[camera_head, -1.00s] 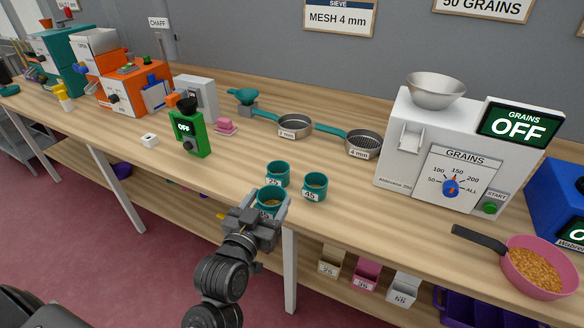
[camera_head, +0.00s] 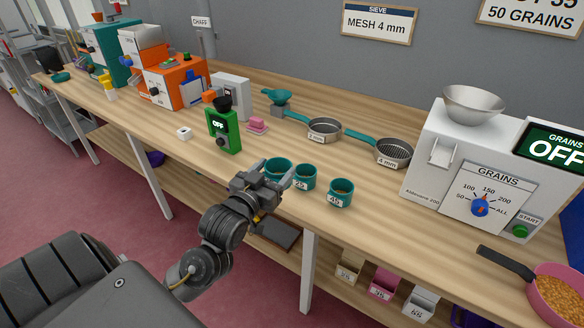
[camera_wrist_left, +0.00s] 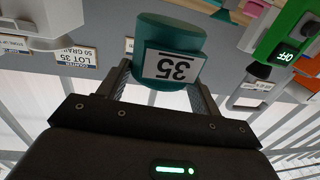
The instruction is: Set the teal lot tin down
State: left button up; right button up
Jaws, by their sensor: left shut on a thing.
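My left gripper (camera_head: 272,182) is shut on a teal lot tin (camera_head: 278,167), whose label reads 35 in the left wrist view (camera_wrist_left: 168,50). The tin is at the front edge of the bench, left of two other teal tins. In the head view the gripper hides its lower part, so I cannot tell whether it touches the bench top. The teal tin labelled 25 (camera_head: 304,177) stands close to its right. The teal tin labelled 45 (camera_head: 340,193) stands further right, with some grain inside. My right gripper is not in view.
A green device reading OFF (camera_head: 222,133) stands behind and left of the held tin. Two sieves (camera_head: 325,129) lie further back. The white grain counter (camera_head: 464,150) stands right, near a pink pan of grain (camera_head: 558,292). Bare wood (camera_head: 290,148) lies behind the tins.

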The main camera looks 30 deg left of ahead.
pick_arm(q)
jog(key=shift+a+r+y, duration=0.3)
jog(key=shift+a+r, duration=0.7)
jog(key=shift+a, duration=0.25)
jog(key=shift+w+a, duration=0.15)
jog(key=w+a+f+p, duration=0.3)
jog(key=w+a+f, duration=0.4)
jog(key=w, duration=0.3)
jog(key=shift+w+a+f, duration=0.25)
jog(key=shift+f, duration=0.65)
jog(key=shift+w+a+f, duration=0.1)
jog(key=shift+w+f, duration=0.05)
jog(key=shift+f, duration=0.2)
jog(key=f, duration=0.1)
jog(key=f+p, duration=0.1)
jog(key=f, duration=0.1)
jog(key=shift+w+a+f, duration=0.15)
jog(key=shift+w+f, duration=0.05)
jog(key=shift+f, duration=0.15)
